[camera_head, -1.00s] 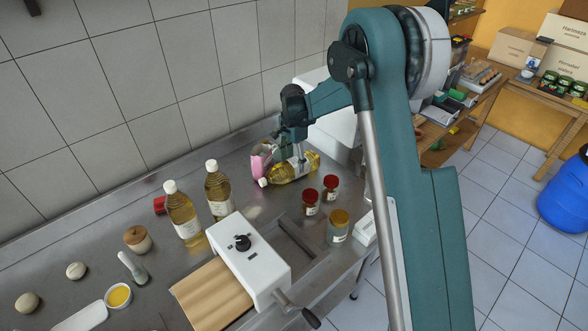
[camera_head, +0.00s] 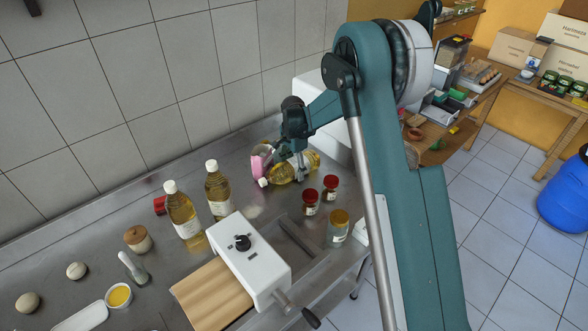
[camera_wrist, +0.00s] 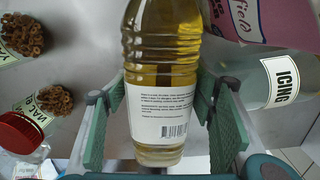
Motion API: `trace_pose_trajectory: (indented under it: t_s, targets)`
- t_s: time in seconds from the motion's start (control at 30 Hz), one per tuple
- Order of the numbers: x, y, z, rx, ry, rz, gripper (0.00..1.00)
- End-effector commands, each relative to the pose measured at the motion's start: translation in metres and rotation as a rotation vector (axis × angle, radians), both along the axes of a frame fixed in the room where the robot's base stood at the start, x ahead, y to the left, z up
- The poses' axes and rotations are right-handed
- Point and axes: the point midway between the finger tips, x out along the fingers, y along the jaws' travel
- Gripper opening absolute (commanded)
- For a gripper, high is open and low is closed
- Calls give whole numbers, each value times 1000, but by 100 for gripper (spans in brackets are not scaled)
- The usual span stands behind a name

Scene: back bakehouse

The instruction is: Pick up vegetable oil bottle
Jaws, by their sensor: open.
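A clear bottle of yellow oil (camera_head: 281,174) with a white cap lies on its side on the steel worktop. My gripper (camera_head: 300,176) is down over it and hides part of it. In the wrist view the bottle (camera_wrist: 163,45) runs between the two open fingers of my gripper (camera_wrist: 160,95), with its white label (camera_wrist: 160,115) and barcode showing. The fingers are on both sides of it; whether either touches it, I cannot tell. Two similar oil bottles stand upright to the left, one nearer (camera_head: 181,212) and one farther (camera_head: 218,190). I cannot read the product name on any.
A pink packet (camera_head: 261,157) is close beside the lying bottle; a container marked ICING (camera_wrist: 283,80) is near it in the wrist view. Two red-lidded jars (camera_head: 310,203) (camera_head: 330,187) and a yellow-lidded jar (camera_head: 338,226) stand nearer. A white-and-wood machine (camera_head: 240,258) occupies the front.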

Motion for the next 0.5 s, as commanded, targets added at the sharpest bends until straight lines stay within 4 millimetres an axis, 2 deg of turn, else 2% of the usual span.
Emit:
trace_pose_trajectory:
  t_s: [0.07,0.37,0.5]
  targets:
    - [0,0,0,0,0,0,55]
    - [0,0,0,0,0,0,17]
    - [0,0,1,0,0,0,17]
